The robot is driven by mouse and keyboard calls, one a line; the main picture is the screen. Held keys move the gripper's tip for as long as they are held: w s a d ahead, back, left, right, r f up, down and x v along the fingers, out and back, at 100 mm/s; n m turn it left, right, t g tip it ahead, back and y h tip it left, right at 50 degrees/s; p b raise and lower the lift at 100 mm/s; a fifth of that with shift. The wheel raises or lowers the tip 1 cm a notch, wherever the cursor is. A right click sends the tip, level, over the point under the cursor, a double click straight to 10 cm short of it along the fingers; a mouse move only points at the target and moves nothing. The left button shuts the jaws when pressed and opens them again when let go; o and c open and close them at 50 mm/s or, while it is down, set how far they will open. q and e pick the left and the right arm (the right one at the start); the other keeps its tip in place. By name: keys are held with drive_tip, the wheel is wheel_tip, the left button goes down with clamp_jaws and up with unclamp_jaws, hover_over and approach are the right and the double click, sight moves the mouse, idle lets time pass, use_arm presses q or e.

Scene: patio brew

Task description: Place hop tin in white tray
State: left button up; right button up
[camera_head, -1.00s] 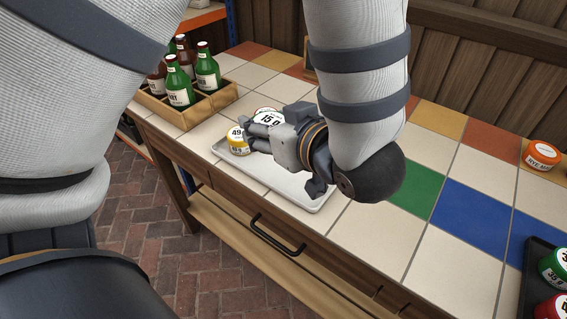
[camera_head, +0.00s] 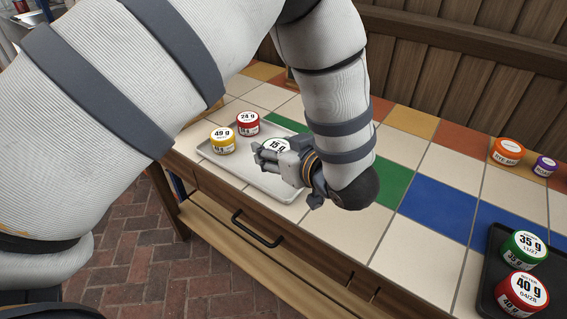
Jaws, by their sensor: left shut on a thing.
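My left gripper (camera_head: 268,158) is shut on a hop tin (camera_head: 277,146) whose white lid reads 15 g. The fingers and hand hide most of its side. The held tin is over the white tray (camera_head: 268,186); I cannot tell whether it touches the tray floor. A yellow tin (camera_head: 222,142) marked 49 g and a red tin (camera_head: 248,124) marked 24 g stand upright in the tray's left part, left of the gripper. My right gripper is not in view.
A dark tray (camera_head: 488,291) at the right holds a green tin (camera_head: 524,250) and a red tin (camera_head: 521,295). An orange tin (camera_head: 507,152) and a purple tin (camera_head: 544,167) stand at the back right. The tiled middle is clear.

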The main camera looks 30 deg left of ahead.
use_arm(q)
drive_tip(key=f, duration=0.1)
drive_tip(key=w+f, duration=0.1)
drive_tip(key=shift+w+d+f, duration=0.1)
drive_tip(key=shift+w+f, duration=0.1)
drive_tip(key=shift+f, duration=0.1)
drive_tip(key=f, duration=0.2)
drive_tip(key=f+b, duration=0.1)
drive_tip(key=shift+w+f, duration=0.25)
drive_tip(key=shift+f, duration=0.1)
drive_tip(key=shift+r, duration=0.2)
drive_tip(key=o, duration=0.6)
drive_tip(key=shift+f, duration=0.2)
drive_tip(key=o, duration=0.4)
drive_tip(key=shift+o, duration=0.2)
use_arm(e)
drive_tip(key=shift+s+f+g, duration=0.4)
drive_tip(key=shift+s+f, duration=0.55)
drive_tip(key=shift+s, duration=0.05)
use_arm(q)
drive_tip(key=shift+r, duration=0.25)
drive_tip(key=v, duration=1.2)
drive_tip(key=shift+d+r+p, duration=0.1)
drive_tip(key=shift+p, duration=0.25)
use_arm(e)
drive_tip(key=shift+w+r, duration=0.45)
